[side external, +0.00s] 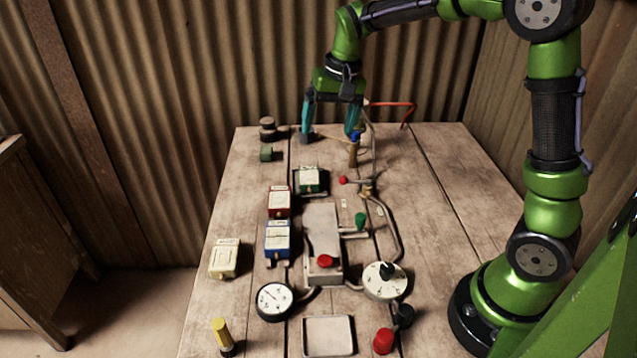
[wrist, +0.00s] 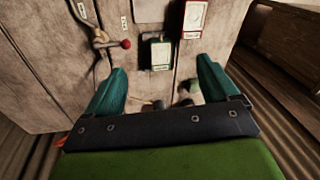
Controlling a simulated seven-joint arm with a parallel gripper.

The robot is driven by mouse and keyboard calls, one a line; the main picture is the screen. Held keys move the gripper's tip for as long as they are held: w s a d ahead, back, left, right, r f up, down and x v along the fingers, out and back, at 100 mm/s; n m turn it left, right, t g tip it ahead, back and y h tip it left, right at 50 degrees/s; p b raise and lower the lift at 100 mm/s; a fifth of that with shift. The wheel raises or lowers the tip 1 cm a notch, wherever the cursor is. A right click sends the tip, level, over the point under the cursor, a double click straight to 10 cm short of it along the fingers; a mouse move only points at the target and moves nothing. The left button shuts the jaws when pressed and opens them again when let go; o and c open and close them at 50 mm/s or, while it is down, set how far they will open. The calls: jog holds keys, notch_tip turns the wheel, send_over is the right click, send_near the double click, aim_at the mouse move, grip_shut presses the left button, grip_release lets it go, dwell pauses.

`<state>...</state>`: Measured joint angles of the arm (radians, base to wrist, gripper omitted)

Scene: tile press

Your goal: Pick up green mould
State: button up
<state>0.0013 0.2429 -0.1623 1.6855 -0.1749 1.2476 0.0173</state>
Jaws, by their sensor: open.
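The green mould (side external: 309,180) is a small block with a pale top and green sides, lying on the table at the back of the row of moulds. It also shows in the wrist view (wrist: 161,54), ahead of and between my fingertips. My gripper (side external: 329,135) is open and empty, with its teal fingers spread wide. It hangs pointing down beyond the green mould, toward the back edge of the table, and is apart from it. In the wrist view my gripper (wrist: 163,68) shows both fingers.
A red mould (side external: 279,202), a blue mould (side external: 277,240) and a cream mould (side external: 224,258) lie nearer the front. The press (side external: 322,240) stands right of them, with pipes and a red-knobbed lever (side external: 344,180). A small bottle (side external: 353,151) stands close to my right finger.

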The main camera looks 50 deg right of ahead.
jog(key=w+d+f+m+g+h, duration=0.15)
jog(key=w+d+f, duration=0.25)
jog(key=w, duration=0.4)
send_over(309, 175)
jog(key=shift+m+g+y, duration=0.25)
jog(key=shift+m, duration=0.1)
notch_tip(309, 175, down, 9)
jog(key=shift+s+d+r, duration=0.1)
jog(key=shift+r, duration=0.1)
jog(key=shift+f, duration=3.15)
jog(key=shift+r, duration=0.1)
jog(key=c, duration=1.4)
